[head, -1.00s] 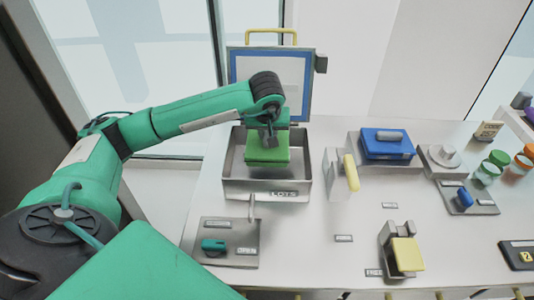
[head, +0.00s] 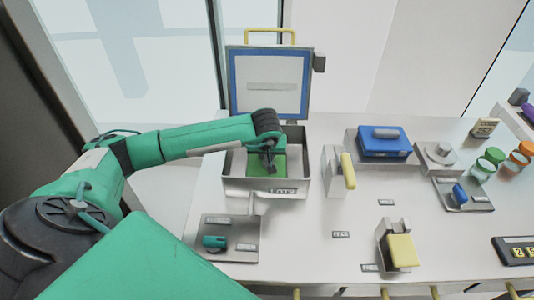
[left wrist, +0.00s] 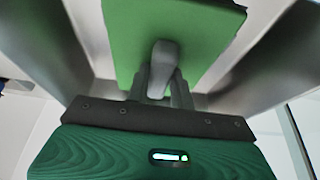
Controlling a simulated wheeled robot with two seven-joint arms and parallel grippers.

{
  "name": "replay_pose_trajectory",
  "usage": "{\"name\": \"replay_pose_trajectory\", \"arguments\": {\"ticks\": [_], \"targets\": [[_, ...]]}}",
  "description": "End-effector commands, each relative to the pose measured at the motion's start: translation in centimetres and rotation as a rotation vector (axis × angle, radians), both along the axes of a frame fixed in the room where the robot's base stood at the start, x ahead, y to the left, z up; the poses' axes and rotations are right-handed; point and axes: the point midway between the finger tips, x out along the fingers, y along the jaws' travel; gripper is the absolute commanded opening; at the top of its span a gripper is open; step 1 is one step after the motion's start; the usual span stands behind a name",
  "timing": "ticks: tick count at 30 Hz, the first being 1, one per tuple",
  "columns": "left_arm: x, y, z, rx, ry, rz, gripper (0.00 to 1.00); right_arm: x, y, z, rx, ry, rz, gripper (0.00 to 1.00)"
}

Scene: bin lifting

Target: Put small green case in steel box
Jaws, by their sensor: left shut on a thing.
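The small green case (head: 262,164) is down inside the open steel box (head: 236,190), between its walls. My left gripper (head: 268,160) reaches into the box from above and is shut on the case's grey handle. In the left wrist view the green case (left wrist: 125,45) fills the middle, with the handle (left wrist: 162,65) between the fingers of my left gripper (left wrist: 160,85). Grey box walls show on both sides there. Whether the case touches the box floor is hidden. My right gripper is not in view.
The box's blue-framed lid (head: 270,95) stands open behind it. Right of the box are a yellow-handled lever (head: 348,170) and a blue case (head: 384,143). A panel with a green knob (head: 214,242) lies in front. Bare table shows in the middle.

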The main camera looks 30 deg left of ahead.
Motion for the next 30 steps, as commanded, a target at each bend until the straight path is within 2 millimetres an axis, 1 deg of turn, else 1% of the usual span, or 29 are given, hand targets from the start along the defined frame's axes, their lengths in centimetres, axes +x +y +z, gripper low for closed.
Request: {"name": "replay_pose_trajectory", "arguments": {"ticks": [2, 3, 6, 14, 17, 19, 23, 30], "targets": [[0.0, 0.0, -0.3, 0.0, -0.001, 0.0, 0.0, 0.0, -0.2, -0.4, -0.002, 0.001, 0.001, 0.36], [0.0, 0.0, -0.3, 0.0, 0.0, 0.0, 0.27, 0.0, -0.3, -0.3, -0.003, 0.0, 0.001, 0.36], [0.0, 0.0, -0.2, 0.0, 0.0, 0.0, 0.45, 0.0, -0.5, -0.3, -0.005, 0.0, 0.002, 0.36], [0.0, 0.0, -0.2, -0.001, 0.001, 0.0, 0.45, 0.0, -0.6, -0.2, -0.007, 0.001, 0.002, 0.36], [0.0, 0.0, 0.2, -0.001, 0.001, 0.0, 0.45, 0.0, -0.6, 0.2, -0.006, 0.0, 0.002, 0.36], [-0.1, -0.1, 0.6, 0.0, -0.001, 0.0, 0.45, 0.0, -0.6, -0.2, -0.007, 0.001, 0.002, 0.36], [-0.9, -0.6, 2.8, 0.0, -0.005, -0.003, 0.45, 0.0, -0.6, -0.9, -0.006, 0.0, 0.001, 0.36], [-2.6, -1.7, 7.7, 0.0, -0.005, -0.002, 0.45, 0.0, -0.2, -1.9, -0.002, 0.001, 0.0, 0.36]]}}
